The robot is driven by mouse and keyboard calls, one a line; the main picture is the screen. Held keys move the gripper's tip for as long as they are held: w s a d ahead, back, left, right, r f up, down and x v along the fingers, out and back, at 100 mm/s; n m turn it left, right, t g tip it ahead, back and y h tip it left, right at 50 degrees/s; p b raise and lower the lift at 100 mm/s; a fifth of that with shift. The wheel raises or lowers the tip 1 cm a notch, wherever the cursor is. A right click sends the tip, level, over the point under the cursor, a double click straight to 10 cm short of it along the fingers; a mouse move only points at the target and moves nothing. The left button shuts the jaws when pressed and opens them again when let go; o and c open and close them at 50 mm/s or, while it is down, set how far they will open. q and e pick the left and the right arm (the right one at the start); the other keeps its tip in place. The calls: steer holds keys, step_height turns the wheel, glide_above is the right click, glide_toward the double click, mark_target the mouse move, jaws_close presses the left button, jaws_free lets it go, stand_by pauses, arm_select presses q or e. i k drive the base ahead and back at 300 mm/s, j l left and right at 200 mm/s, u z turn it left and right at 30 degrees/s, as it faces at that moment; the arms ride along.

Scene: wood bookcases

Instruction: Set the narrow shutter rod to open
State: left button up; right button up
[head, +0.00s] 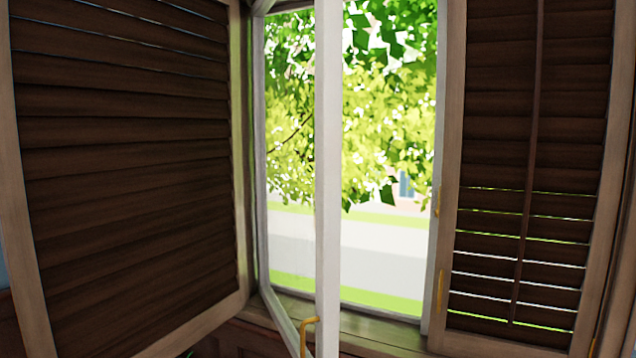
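A thin dark vertical rod (529,150) runs down the middle of the right shutter (490,120) in the head view. That shutter has dark brown slats in a pale wood frame. Its upper slats look closed; its lower slats show thin bright gaps. The left shutter (130,190) is wider in view, swung inward at an angle, with narrow gaps near its top; no rod shows on its visible face. Neither of my grippers is in view.
A white-framed window sash (328,180) stands swung inward between the shutters, with a yellow handle (309,322) low on it. A wooden sill (380,333) runs below. Trees and a pale road show outside.

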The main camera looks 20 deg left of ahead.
mark_target(539, 23)
steer(key=i+l+z, duration=0.1)
steer(key=i+l, duration=0.35)
steer(key=i, duration=0.3)
steer(key=i+l+z, duration=0.15)
steer(key=i, duration=0.2)
